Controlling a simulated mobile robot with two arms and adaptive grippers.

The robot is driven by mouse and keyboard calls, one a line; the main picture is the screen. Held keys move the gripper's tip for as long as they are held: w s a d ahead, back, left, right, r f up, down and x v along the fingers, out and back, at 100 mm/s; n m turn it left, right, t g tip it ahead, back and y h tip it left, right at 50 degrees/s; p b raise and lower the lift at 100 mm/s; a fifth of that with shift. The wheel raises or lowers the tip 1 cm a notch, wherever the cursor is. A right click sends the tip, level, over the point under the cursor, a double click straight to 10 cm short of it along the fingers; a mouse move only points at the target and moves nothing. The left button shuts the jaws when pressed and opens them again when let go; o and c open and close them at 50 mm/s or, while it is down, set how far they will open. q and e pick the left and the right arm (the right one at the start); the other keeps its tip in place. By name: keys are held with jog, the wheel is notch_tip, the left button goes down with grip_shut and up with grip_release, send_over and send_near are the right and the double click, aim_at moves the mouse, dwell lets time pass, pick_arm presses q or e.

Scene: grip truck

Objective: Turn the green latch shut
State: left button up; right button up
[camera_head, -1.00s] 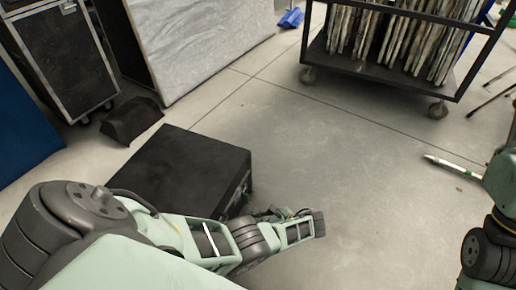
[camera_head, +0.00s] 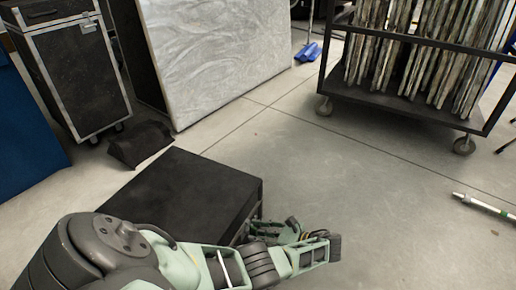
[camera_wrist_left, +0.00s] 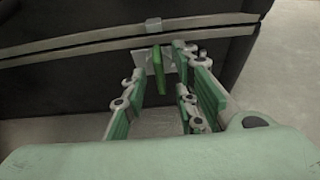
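A black case (camera_head: 185,190) stands on the floor at lower left in the head view. In the left wrist view its dark front (camera_wrist_left: 60,80) has a metal strip across it. The green latch (camera_wrist_left: 158,68) sits on a small metal plate just below that strip, standing nearly upright. My left gripper (camera_head: 276,230) is at the case's right side; in the wrist view its fingers (camera_wrist_left: 160,82) are open with the latch between their tips. I cannot tell whether either finger touches it. The latch is hidden in the head view. My right gripper is not in view.
A wheeled rack of panels (camera_head: 400,112) stands at the back right. A tall trunk (camera_head: 75,75), a large pale-faced box (camera_head: 215,55) and a small dark wedge (camera_head: 140,143) are at the back left.

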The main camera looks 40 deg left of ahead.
pick_arm(q)
jog(key=shift+a+f, duration=0.15)
jog(key=shift+a, duration=0.2)
grip_shut()
